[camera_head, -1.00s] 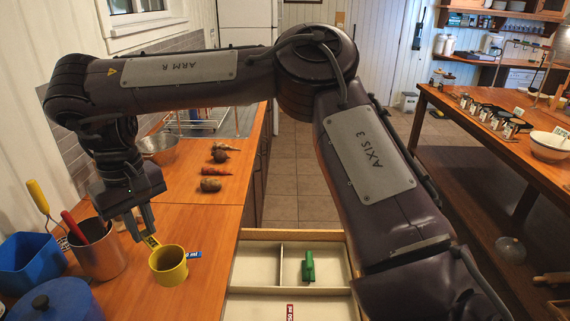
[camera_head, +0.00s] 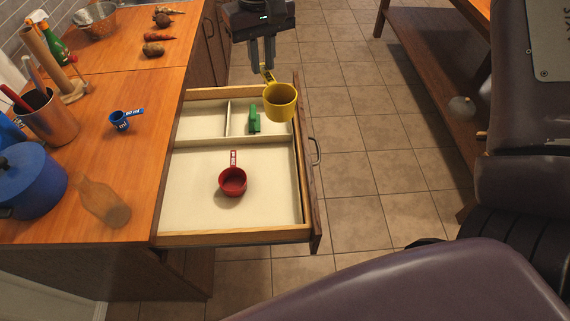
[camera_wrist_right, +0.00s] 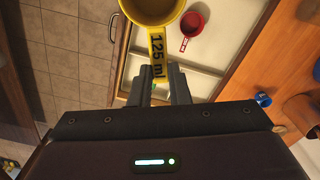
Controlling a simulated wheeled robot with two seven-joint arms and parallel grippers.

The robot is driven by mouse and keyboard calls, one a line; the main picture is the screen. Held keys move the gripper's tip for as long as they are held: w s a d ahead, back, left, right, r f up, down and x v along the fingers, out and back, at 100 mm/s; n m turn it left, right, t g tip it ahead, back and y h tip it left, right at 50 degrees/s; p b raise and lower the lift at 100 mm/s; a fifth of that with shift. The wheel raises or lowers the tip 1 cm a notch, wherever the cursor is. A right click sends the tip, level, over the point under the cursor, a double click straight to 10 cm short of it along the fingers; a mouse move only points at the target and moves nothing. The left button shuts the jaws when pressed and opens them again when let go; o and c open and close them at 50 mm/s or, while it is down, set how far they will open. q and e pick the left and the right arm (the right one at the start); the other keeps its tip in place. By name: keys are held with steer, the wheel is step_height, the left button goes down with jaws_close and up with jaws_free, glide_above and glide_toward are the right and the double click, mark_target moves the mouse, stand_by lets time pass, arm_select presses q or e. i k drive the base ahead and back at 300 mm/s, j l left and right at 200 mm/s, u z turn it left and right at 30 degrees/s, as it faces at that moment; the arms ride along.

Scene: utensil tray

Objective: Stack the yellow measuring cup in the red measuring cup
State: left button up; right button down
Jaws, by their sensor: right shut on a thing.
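The yellow measuring cup (camera_head: 281,106) hangs in the air over the back right of the open drawer, its opening up. My right gripper (camera_head: 263,68) is shut on its handle. In the right wrist view the yellow cup (camera_wrist_right: 152,8) is partly cut off by the top edge, and its handle marked 125 ml (camera_wrist_right: 157,55) lies between the fingers (camera_wrist_right: 160,88). The red measuring cup (camera_head: 232,182) sits in the large front compartment of the drawer, handle pointing back; it also shows in the right wrist view (camera_wrist_right: 191,24). My left gripper is not in view.
The drawer (camera_head: 234,239) has a divider, with a green item (camera_head: 254,119) in a rear compartment. A blue measuring cup (camera_head: 120,119), a glass bottle (camera_head: 103,203) and a blue pot (camera_head: 30,180) stand on the counter at the left. Around the red cup the compartment is clear.

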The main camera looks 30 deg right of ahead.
mark_target(238, 194)
steer(key=i+j+z, duration=0.15)
steer(key=j+z, duration=0.2)
steer(key=i+j+z, duration=0.1)
steer(key=j+z, duration=0.3)
steer(key=j, duration=0.15)
steer(key=j+z, duration=0.35)
steer(key=j, duration=0.4)
